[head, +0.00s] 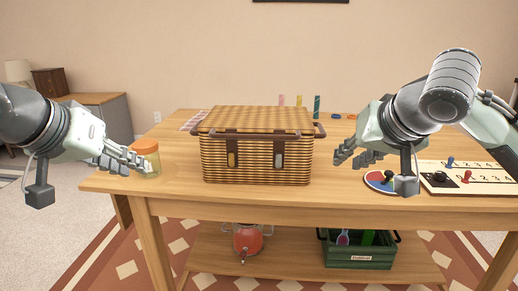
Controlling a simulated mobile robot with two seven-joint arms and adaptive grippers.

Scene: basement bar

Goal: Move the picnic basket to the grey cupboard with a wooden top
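The picnic basket (257,160) is a brown checkered woven box with a closed lid, dark straps and dark handles. It stands upright on the wooden table (350,209), near the middle. The grey cupboard with a wooden top (104,110) stands at the back left against the wall, partly behind my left arm.
A scoring board (462,177) and a round blue-and-red board (376,181) lie at the right. A red-bodied appliance (247,239) and a green crate (357,252) sit on the lower shelf. A lamp (18,71) and a wooden box (49,83) stand near the cupboard.

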